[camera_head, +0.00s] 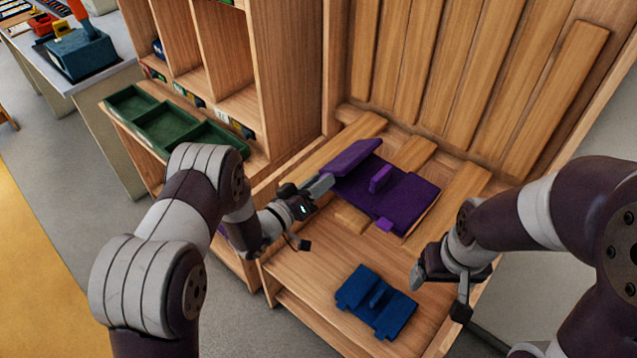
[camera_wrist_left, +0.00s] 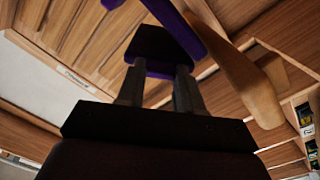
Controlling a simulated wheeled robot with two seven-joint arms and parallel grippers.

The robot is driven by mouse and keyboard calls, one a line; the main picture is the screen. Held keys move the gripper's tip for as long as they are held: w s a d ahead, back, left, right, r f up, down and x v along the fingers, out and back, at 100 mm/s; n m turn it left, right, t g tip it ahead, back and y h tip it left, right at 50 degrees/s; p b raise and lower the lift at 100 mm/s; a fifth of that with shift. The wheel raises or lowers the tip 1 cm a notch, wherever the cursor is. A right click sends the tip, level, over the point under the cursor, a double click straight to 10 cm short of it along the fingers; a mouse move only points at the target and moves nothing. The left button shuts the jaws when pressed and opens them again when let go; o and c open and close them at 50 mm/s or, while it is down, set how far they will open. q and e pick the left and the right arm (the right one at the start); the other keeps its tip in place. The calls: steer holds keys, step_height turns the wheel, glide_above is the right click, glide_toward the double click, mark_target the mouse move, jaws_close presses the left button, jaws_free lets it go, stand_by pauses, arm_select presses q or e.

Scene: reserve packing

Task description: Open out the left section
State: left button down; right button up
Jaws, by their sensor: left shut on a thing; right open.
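A purple folding piece (camera_head: 403,199) lies on wooden slats at the back of the wooden bench. Its left section (camera_head: 352,157) is tilted up from the rest, and a small purple upright tab stands near the middle. My left gripper (camera_head: 325,185) is shut on the edge of this left section. In the left wrist view the fingers (camera_wrist_left: 158,90) close on a dark purple part (camera_wrist_left: 160,45). My right gripper (camera_head: 435,272) hangs over the bench's right side, open and apart from the purple piece; its fingertips are hard to make out.
A blue piece (camera_head: 376,302) lies flat on the bench front, left of my right gripper. Green trays (camera_head: 168,127) sit on a ledge at the left, below wooden cubbyholes (camera_head: 213,50). A slatted wooden back wall (camera_head: 440,70) rises behind the purple piece.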

arm_select(q)
steer(key=c, duration=0.7)
jaws_free()
steer(key=b+v, duration=0.2)
steer(key=v, duration=1)
steer(key=shift+s+a, duration=0.25)
steer(key=shift+s, duration=0.05)
